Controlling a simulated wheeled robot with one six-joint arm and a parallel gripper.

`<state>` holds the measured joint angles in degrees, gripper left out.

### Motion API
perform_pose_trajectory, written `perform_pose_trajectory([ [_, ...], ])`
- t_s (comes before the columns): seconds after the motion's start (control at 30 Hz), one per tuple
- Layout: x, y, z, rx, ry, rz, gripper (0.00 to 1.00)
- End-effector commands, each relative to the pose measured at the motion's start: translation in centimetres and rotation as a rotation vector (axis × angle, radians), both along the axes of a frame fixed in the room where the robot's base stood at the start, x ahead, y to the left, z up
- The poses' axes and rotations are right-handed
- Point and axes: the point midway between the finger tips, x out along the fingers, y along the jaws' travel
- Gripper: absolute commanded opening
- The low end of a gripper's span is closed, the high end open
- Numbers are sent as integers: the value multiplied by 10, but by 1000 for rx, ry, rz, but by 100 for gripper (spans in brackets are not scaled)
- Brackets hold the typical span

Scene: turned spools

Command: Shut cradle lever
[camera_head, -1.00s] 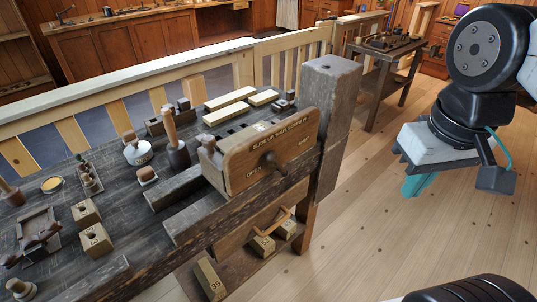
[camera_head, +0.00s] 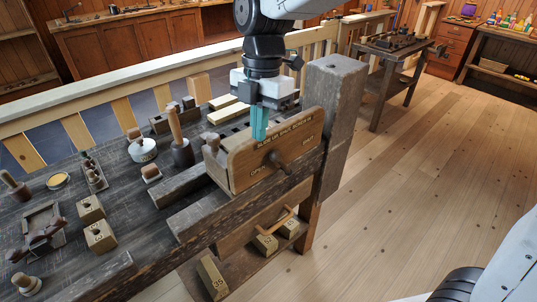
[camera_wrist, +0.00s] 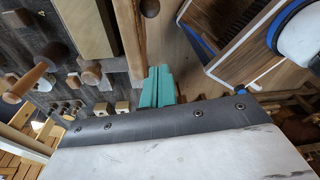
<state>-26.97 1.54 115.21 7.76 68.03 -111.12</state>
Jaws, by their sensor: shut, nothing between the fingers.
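My gripper (camera_head: 259,136) has teal fingers, shut and empty, pointing down. In the head view the fingertips overlap the board's upper edge, up and left of the lever; I see no contact with it. In the wrist view the shut fingers (camera_wrist: 158,88) point up the picture, below a round brown knob (camera_wrist: 149,8) that may be the lever's.
The bench top (camera_head: 120,205) holds a mallet (camera_head: 180,140), numbered wooden blocks (camera_head: 99,236) and a white-based knob tool (camera_head: 141,148). A thick post (camera_head: 335,95) stands at the board's right. More blocks (camera_head: 212,278) sit on the lower shelf. The floor (camera_head: 420,170) at right is clear.

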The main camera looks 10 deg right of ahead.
Motion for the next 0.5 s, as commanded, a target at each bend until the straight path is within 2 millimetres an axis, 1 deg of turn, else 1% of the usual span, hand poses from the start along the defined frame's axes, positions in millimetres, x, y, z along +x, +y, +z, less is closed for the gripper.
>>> perform_pose_trajectory([
  [0.23, 0, 0, 0, 0, 0, -1, 0],
  [0.33, -1, 0, -3, -1, 1, -1, 0],
  [0.43, -2, 0, -13, -2, 3, -2, 0],
  [0.5, -4, 1, -24, -2, 4, -1, 0],
])
